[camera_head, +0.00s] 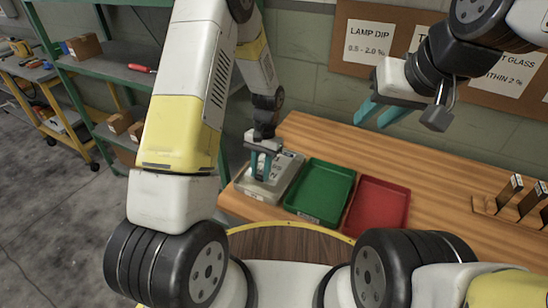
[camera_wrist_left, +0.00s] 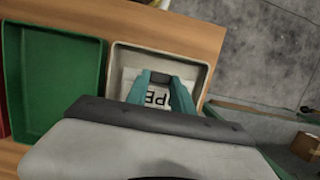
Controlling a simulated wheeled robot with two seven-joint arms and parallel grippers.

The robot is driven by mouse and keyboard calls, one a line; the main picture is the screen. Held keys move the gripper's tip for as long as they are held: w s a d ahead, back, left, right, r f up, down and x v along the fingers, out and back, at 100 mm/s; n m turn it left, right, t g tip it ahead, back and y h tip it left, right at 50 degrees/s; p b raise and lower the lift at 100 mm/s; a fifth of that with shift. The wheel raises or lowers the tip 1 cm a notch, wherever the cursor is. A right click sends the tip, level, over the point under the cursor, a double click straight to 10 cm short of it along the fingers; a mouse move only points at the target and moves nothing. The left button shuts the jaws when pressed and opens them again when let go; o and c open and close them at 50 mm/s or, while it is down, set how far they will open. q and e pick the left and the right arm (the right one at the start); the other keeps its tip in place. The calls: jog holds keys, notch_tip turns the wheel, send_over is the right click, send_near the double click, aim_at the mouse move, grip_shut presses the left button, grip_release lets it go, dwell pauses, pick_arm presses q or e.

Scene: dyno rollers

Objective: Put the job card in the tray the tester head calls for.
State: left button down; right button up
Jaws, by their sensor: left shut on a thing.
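My left gripper (camera_head: 263,174) reaches down into the pale grey tray (camera_head: 249,190), the leftmost of three trays on the wooden bench. In the left wrist view its teal fingers (camera_wrist_left: 163,78) are shut on a white job card (camera_wrist_left: 151,97) with large black letters, partly hidden. The card is within the outline of the grey tray (camera_wrist_left: 204,72); I cannot tell whether it touches the floor of it. The green tray (camera_head: 318,186) and the red tray (camera_head: 378,204) stand to the right and look empty. My right gripper (camera_head: 378,116) is open and empty above the bench. The tester head is not identifiable.
A wooden rack (camera_head: 490,205) with several upright dark pieces stands at the bench's right. Paper notices (camera_head: 372,43) hang on the back wall. A green shelf unit (camera_head: 97,62) stands at the left. The bench behind the trays is clear.

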pick_arm(q)
jog(key=shift+s+v, duration=0.15)
jog(key=shift+v, duration=0.65)
jog(key=shift+s+v, duration=0.2)
jog(key=shift+v, duration=0.55)
jog(key=shift+s+a, duration=0.1)
jog(key=shift+a, duration=0.05)
